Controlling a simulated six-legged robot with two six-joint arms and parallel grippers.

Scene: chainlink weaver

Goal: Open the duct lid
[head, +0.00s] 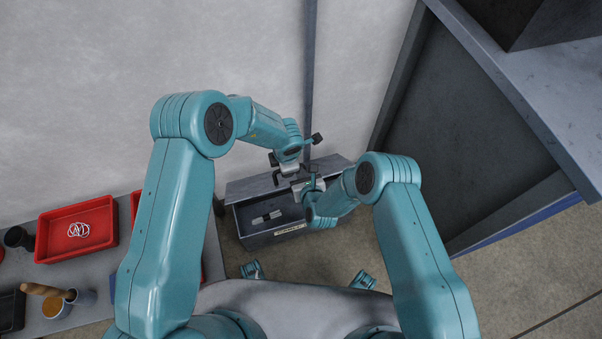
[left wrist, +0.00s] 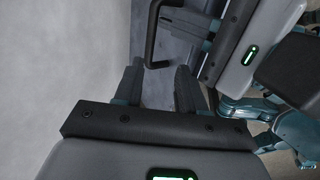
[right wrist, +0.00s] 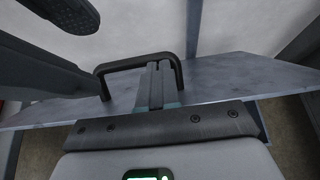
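The duct (head: 275,236) is a grey box with a label on its front, in the middle of the head view. Its dark inside shows, with a small grey item (head: 267,217) in it. The grey lid (head: 250,187) stands raised along its back; it also shows in the right wrist view (right wrist: 235,75). My right gripper (right wrist: 161,68) has its fingers close together on the black handle (right wrist: 125,67) of the lid. My left gripper (left wrist: 160,78) is open and empty beside the handle, which also shows in the left wrist view (left wrist: 150,42), apart from its fingers.
A pale wall stands behind the duct. A large dark cabinet (head: 470,130) stands to the right. At left, a bench holds a red tray (head: 50,240) with white rings (head: 78,230) and a few cups. My two grippers are very close together.

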